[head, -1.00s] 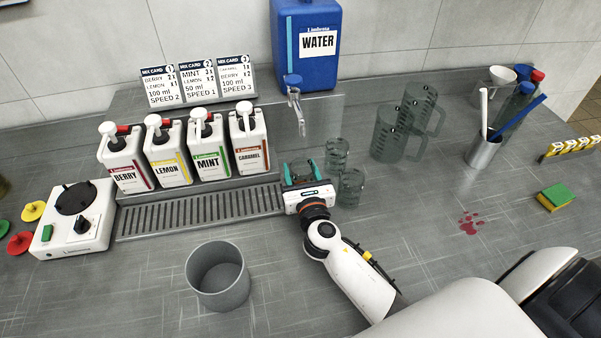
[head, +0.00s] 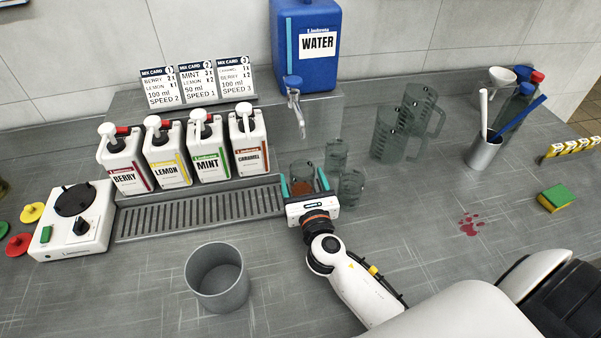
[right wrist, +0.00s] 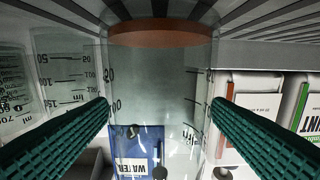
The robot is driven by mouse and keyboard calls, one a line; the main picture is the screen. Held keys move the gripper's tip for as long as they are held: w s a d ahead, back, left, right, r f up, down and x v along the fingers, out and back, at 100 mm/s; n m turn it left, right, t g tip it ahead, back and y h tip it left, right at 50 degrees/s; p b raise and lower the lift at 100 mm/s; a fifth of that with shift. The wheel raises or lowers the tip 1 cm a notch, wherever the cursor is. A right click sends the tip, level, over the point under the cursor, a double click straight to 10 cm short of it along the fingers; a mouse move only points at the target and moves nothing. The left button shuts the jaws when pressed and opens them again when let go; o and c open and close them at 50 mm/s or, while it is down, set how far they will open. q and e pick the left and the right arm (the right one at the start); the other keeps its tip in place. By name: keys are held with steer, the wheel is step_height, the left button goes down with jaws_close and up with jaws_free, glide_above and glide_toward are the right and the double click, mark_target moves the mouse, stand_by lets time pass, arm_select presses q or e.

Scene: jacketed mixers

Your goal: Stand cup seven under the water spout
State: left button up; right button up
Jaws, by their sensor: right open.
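A clear graduated cup (head: 302,172) with a little orange-brown liquid at its bottom stands upright at the right end of the drip grate (head: 205,208), below and close to the water spout (head: 296,108). No number can be read on it. The cup (right wrist: 160,85) also fills the middle of the right wrist view. My right gripper (head: 304,185) is open, with one teal finger on each side of the cup and small gaps apparent between fingers and glass. The blue water tank (head: 308,65) is behind. My left gripper is out of view.
Two clear small cups, one behind (head: 336,155) and one in front (head: 351,188), stand close right of my gripper. Two larger jugs (head: 388,140) are farther right. Pump bottles (head: 208,150) line the grate's back. A grey bin (head: 217,285) stands in front.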

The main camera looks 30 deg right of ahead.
steer(key=b+v, duration=0.1)
steer(key=v, duration=0.8)
steer(key=shift+s, duration=0.1)
